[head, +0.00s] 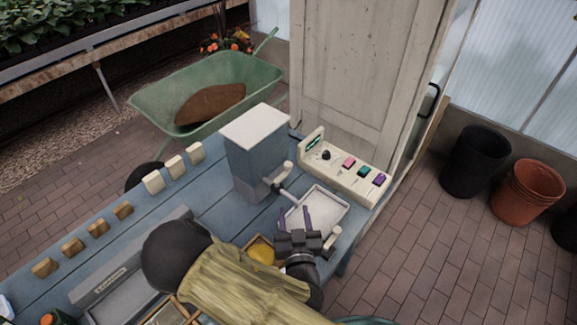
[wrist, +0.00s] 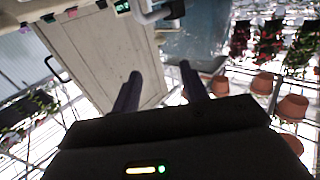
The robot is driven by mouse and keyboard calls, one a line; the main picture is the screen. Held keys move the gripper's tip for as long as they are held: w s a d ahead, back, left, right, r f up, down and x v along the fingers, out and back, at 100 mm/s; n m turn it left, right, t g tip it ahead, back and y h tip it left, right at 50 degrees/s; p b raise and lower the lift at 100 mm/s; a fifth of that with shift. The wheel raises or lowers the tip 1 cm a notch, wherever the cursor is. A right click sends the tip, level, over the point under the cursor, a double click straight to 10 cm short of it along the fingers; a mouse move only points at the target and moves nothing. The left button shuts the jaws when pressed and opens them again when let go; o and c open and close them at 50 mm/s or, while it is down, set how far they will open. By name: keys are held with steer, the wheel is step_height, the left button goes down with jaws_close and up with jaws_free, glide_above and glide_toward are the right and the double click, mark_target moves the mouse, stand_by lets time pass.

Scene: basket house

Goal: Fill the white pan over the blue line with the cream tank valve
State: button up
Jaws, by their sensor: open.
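The white pan (head: 327,203) sits on the blue table below the spout of a blue-grey tank (head: 253,163) with a pale lid. No blue line can be made out in the pan. The cream tank valve (head: 288,167) is a small pale piece at the tank's right side, above the spout. My gripper (head: 295,212) is open with purple fingers, over the pan's left side, in front of the valve and apart from it. In the wrist view my gripper (wrist: 160,70) has nothing between its fingers. My gripper hides part of the pan.
A cream control panel (head: 345,172) with a dark knob and coloured buttons stands right of the pan. A yellow object (head: 262,252) lies by my forearm. Several small blocks line the table's far-left edge. A green wheelbarrow (head: 150,97) stands behind; dark and terracotta pots are at right.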

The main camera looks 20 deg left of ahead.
mark_target(288, 169)
steer(key=shift+w+a+f+b, duration=0.1)
steer(key=shift+w+a+b, duration=0.05)
steer(key=shift+b, duration=0.3)
steer(key=x, duration=1.6)
steer(key=shift+w, duration=0.6)
steer(key=shift+s, duration=0.1)
steer(key=c, duration=0.9)
